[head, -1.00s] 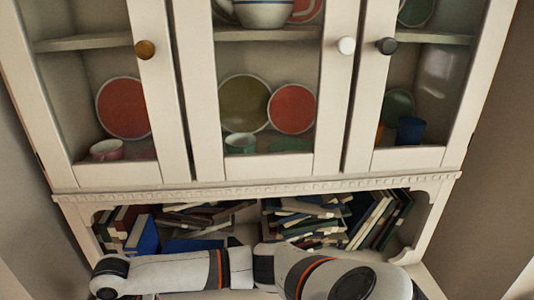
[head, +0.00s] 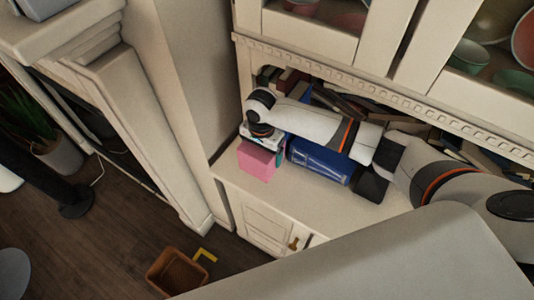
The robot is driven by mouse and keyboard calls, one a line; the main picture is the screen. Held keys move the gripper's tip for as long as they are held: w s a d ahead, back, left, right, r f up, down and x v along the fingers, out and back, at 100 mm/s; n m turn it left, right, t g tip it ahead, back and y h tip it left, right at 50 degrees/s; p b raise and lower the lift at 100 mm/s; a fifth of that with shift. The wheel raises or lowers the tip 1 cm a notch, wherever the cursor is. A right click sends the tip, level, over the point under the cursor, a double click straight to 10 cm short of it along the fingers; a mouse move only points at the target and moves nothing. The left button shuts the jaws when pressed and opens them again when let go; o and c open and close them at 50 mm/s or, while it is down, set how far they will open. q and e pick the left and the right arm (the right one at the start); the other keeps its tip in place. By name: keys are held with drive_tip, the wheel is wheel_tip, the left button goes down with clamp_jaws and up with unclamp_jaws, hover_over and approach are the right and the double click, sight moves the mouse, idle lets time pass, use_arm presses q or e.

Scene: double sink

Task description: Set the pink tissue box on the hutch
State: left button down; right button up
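The pink tissue box (head: 257,160) is at the left end of the hutch's counter (head: 300,200). Its front face shows; its top is mostly covered by the end of my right arm. My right arm reaches in from the right across the shelf opening and bends down at its end, with my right gripper (head: 262,137) just above or at the box's top. The fingers are too small and covered to tell whether they are open or shut on the box. I cannot tell whether the box rests on the counter. My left gripper is out of view.
A blue object (head: 320,161) lies on the counter right of the box, under my arm. Books (head: 290,80) fill the shelf behind. The counter's front is bare. A brown bin (head: 177,271) stands on the floor, and a potted plant (head: 55,150) is at far left.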

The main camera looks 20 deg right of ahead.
wheel_tip(320, 180, down, 4)
drive_tip(key=shift+f, duration=0.35)
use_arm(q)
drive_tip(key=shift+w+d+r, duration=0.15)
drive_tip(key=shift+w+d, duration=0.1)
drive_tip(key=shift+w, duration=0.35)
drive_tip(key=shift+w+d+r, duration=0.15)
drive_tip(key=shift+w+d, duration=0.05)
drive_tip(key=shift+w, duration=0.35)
use_arm(e)
drive_tip(key=shift+f, duration=0.25)
drive_tip(key=o, duration=0.7)
drive_tip(key=shift+o, duration=0.2)
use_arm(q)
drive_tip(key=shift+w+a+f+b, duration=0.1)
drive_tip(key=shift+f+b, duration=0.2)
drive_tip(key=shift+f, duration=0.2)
use_arm(e)
wheel_tip(320, 180, up, 12)
drive_tip(key=shift+r, duration=0.15)
drive_tip(key=shift+s, duration=0.1)
